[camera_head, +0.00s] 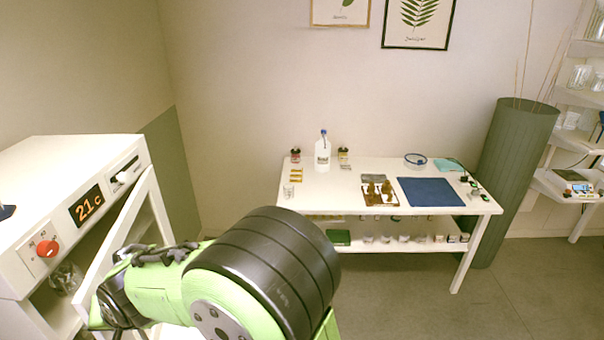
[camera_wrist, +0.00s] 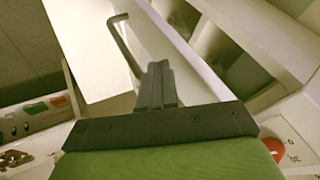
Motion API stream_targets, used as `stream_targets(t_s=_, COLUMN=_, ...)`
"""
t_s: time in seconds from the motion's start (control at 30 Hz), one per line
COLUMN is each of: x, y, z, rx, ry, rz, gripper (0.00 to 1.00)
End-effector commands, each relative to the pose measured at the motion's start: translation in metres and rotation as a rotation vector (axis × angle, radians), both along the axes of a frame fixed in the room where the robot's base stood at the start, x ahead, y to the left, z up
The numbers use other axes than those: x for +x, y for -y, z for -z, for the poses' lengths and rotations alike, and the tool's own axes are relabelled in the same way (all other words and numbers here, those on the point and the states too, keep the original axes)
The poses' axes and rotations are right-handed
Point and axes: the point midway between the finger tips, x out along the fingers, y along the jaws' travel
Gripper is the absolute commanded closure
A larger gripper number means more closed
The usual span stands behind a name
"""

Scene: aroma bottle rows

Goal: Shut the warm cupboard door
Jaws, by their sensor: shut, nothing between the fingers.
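The warm cupboard (camera_head: 60,165) stands at the left in the head view, with a lit display reading 21 and a red knob (camera_head: 47,248). Its white door (camera_head: 125,215) stands partly open, with the dark inside showing behind it. In the wrist view the door (camera_wrist: 105,70) fills the upper left and carries a bent bar handle (camera_wrist: 124,45). My gripper (camera_wrist: 158,70) is shut and empty, close to the handle's lower end in front of the door. I cannot tell whether it touches. In the head view my arm hides the door's lower part.
A white table (camera_head: 340,185) stands against the back wall with bottles, a blue mat (camera_head: 430,191) and small items. A tall green planter (camera_head: 510,150) and shelves stand at the right. Glassware (camera_head: 66,278) shows inside the cupboard. The floor at the right is clear.

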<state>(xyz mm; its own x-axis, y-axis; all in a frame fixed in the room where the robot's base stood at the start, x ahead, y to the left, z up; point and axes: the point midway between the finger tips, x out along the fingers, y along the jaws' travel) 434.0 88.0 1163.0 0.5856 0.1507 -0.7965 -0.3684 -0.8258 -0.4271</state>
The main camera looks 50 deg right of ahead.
Motion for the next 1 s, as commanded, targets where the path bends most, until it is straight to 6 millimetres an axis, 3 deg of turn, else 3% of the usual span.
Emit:
stream_targets(t_s=0.13, x=0.029, y=-0.038, z=0.000, rx=0.003, ry=-0.003, rz=-0.009, gripper=1.00)
stream_targets(t_s=0.4, x=0.064, y=-0.074, z=0.000, rx=0.001, ry=-0.004, rz=-0.004, gripper=1.00)
stream_targets(t_s=0.7, x=0.079, y=-0.086, z=-0.002, rx=0.004, ry=0.005, rz=-0.006, gripper=1.00)
stream_targets(t_s=1.0, x=0.079, y=-0.088, z=-0.003, rx=0.006, ry=0.008, rz=-0.012, gripper=1.00)
